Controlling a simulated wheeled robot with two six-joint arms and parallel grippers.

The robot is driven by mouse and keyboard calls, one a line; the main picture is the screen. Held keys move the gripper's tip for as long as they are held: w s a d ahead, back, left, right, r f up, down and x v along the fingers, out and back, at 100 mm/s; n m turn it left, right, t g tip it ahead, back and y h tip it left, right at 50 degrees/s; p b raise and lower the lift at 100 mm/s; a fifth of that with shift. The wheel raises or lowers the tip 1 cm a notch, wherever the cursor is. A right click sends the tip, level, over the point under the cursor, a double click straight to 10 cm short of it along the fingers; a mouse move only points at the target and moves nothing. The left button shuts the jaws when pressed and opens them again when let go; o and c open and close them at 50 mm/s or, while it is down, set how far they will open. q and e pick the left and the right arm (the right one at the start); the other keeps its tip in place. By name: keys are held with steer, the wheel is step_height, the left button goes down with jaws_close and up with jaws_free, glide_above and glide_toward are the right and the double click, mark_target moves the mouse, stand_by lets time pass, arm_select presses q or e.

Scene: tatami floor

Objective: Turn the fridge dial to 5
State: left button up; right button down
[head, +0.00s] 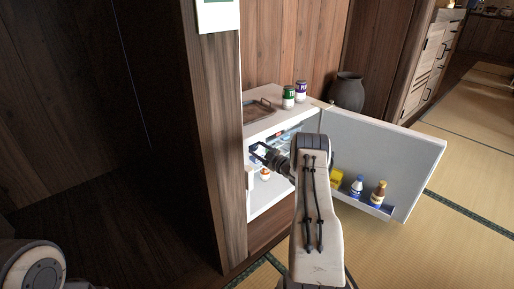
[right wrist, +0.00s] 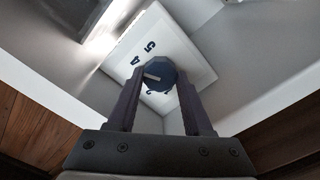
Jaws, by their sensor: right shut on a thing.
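The fridge (head: 268,205) stands open, its white door (head: 390,150) swung out to the right. In the right wrist view, the dark blue round dial (right wrist: 160,72) sits on a white plate (right wrist: 187,55) with the numbers 5 and 4 printed on it. Another number by the dial's lower edge is partly hidden. The dial's pale pointer mark points left, below the 4 and away from the 5. My right gripper (right wrist: 158,80) is shut on the dial, one finger on each side. In the head view, my right gripper (head: 260,152) reaches inside the fridge. My left gripper is out of view.
On the fridge top are a tray (head: 258,110), a green can (head: 289,97) and a purple can (head: 300,91). Bottles (head: 378,193) stand in the door shelf. A wooden post (head: 215,140) stands close left of the opening. A dark vase (head: 347,91) is behind the door.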

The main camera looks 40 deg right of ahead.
steer(key=m+p, duration=0.1)
steer(key=m, duration=0.3)
steer(key=shift+m, duration=0.3)
steer(key=shift+d+m+p, duration=0.1)
steer(key=shift+m+p, duration=0.25)
steer(key=shift+m, duration=2.15)
steer(key=shift+c, duration=1.5)
jaws_free()
steer(key=s+p, duration=0.4)
steer(key=s, duration=0.6)
steer(key=shift+s+d, duration=0.25)
steer(key=shift+d, duration=0.15)
steer(key=shift+s, duration=0.1)
